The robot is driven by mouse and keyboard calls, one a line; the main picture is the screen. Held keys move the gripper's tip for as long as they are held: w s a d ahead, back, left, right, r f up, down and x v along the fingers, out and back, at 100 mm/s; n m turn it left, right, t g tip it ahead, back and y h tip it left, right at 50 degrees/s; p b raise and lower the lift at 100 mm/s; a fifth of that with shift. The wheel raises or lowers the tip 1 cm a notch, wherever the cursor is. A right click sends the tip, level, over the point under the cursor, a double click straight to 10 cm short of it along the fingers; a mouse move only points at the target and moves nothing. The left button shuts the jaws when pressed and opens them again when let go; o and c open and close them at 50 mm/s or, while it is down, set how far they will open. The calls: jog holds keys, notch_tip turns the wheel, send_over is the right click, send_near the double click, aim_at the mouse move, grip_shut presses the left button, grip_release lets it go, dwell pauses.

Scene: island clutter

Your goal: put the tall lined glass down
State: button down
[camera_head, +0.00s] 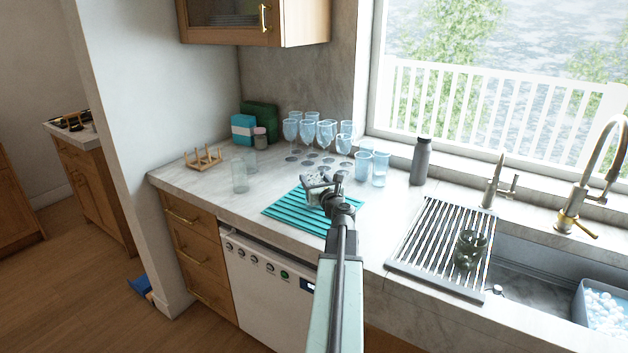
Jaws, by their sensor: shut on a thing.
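My gripper (322,180) is shut on a clear glass, which I take to be the tall lined glass (314,197). The jaws and arm hide much of it, and its lines are too small to make out. The glass shows over the teal ribbed mat (284,208) on the counter. I cannot tell whether its base touches the mat.
Stemmed glasses (308,131) stand behind the mat, with blue tumblers (379,170) to their right. A clear tumbler (240,176) and a wooden rack (203,158) stand left. A dark bottle (420,161), a roll-up drying rack (424,237) and the sink (530,280) are right.

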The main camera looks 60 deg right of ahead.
jog(key=shift+c, duration=1.8)
grip_release()
jog(key=shift+s, duration=0.1)
jog(key=v, duration=0.7)
jog(key=shift+s+a, duration=0.3)
jog(key=shift+f, duration=0.1)
